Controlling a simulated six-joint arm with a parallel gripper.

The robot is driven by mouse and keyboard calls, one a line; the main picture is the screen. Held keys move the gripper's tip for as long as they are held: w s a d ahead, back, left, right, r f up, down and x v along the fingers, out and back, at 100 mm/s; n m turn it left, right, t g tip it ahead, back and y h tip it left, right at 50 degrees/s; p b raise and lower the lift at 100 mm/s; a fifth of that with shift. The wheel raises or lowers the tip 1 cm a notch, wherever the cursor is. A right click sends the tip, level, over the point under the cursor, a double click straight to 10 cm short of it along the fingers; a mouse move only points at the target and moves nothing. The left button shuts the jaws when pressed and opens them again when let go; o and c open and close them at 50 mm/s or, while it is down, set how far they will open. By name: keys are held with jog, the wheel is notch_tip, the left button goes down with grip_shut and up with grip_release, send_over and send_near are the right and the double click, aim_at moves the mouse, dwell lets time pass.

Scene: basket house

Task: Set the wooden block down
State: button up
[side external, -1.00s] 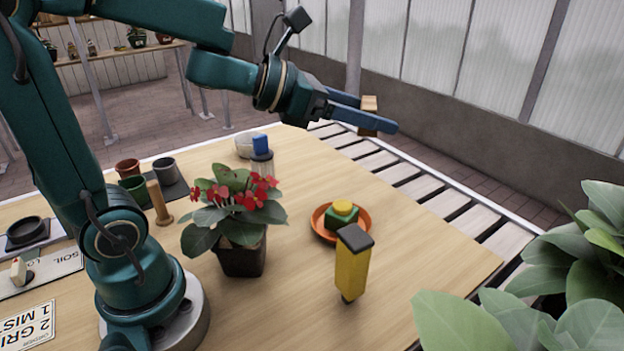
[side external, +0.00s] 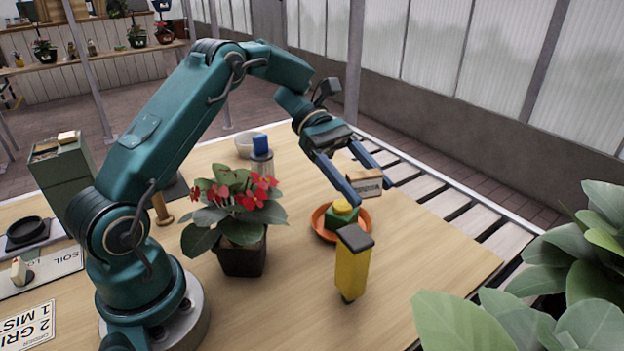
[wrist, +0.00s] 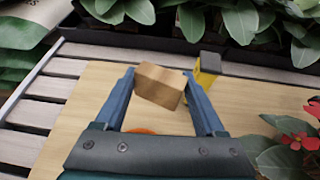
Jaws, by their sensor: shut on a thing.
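My gripper (side external: 366,178) is shut on the wooden block (side external: 367,183), a light brown piece held tilted between its two blue fingers. In the side external view it is in the air above the table, just right of and behind the orange saucer. The wrist view shows the wooden block (wrist: 158,86) between the fingertips of my gripper (wrist: 160,88). The block's underside and its height above the table are hard to judge.
An orange saucer (side external: 361,230) holds a green block (side external: 341,218) with a yellow piece on top. A red-flowered potted plant (side external: 242,255) is to the left. The table's front right (side external: 440,250) is clear.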

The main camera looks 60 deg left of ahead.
jog(key=shift+s+a+f+g, duration=0.15)
jog(key=shift+s+f+g, duration=0.1)
jog(key=shift+f+g, duration=0.05)
jog(key=shift+s+f+m, duration=0.1)
jog(key=shift+f+m, duration=0.15)
jog(key=shift+m, duration=0.05)
send_over(401, 293)
notch_tip(401, 293, down, 7)
jog(key=shift+r, duration=0.15)
jog(key=shift+f, duration=2)
jog(key=shift+f, duration=0.6)
jog(key=o, duration=1.3)
jog(key=shift+r, duration=0.15)
